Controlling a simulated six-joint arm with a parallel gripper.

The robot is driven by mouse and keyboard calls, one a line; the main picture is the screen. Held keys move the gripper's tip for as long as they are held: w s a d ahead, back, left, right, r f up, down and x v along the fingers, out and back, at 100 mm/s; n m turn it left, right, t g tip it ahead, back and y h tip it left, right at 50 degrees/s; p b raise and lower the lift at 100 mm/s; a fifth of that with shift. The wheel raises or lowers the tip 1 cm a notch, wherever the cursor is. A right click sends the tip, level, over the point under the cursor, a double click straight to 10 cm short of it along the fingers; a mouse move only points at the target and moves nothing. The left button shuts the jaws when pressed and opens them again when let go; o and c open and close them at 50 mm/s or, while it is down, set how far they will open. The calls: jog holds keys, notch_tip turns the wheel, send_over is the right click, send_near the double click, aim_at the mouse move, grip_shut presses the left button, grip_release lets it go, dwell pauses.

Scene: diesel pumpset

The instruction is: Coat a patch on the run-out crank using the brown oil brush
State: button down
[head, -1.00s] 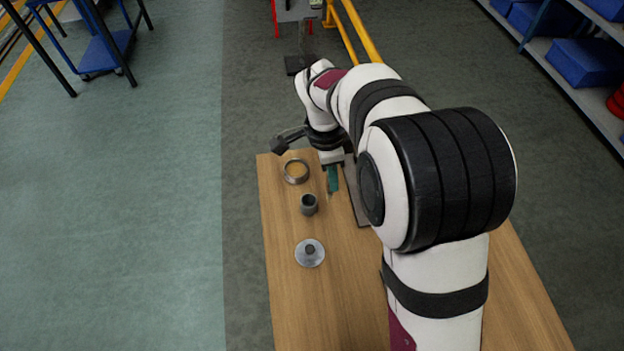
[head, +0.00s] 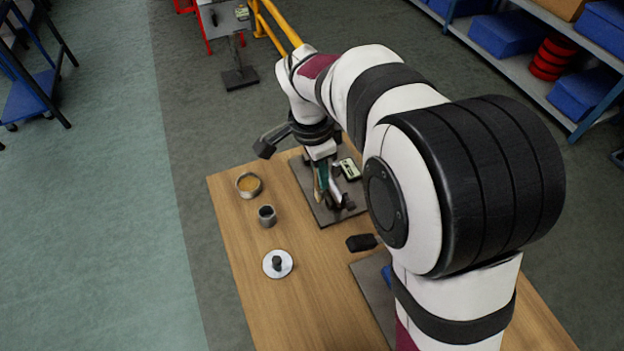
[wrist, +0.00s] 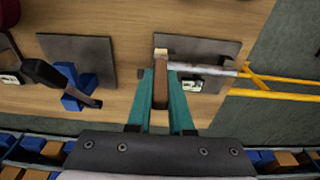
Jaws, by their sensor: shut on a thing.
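My gripper (wrist: 160,74) has teal fingers and is shut on the brown oil brush (wrist: 160,92), with the pale bristle end beyond the fingertips. In the head view my gripper (head: 322,178) points down over a dark grey plate (head: 304,178). A silvery bar with dark parts, apparently the run-out crank (head: 338,194), is on this plate, just right of the fingers. In the wrist view the crank (wrist: 212,67) lies right of the bristles. The bristle tip appears close to it, but I cannot tell whether they touch. The brush partly hides the crank's near end.
A small pale-faced instrument (head: 350,169) sits on the plate. A black-headed tool (wrist: 42,72) rests on blue blocks (wrist: 73,88) over another plate (wrist: 92,50).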

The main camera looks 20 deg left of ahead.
jog(key=shift+a, duration=0.1)
jog(key=w+a+f+t+y, duration=0.1)
jog(key=a+f+y, duration=0.15)
jog(key=a, duration=0.45)
jog(key=a+f+t+y, duration=0.1)
jog(key=a+y, duration=0.3)
jog(key=a, duration=0.4)
notch_tip(320, 180, down, 6)
jog(key=shift+w, duration=0.25)
jog(key=shift+f, duration=0.75)
dwell(0.9)
jog(key=shift+r, duration=0.1)
notch_tip(320, 180, up, 7)
dwell(0.4)
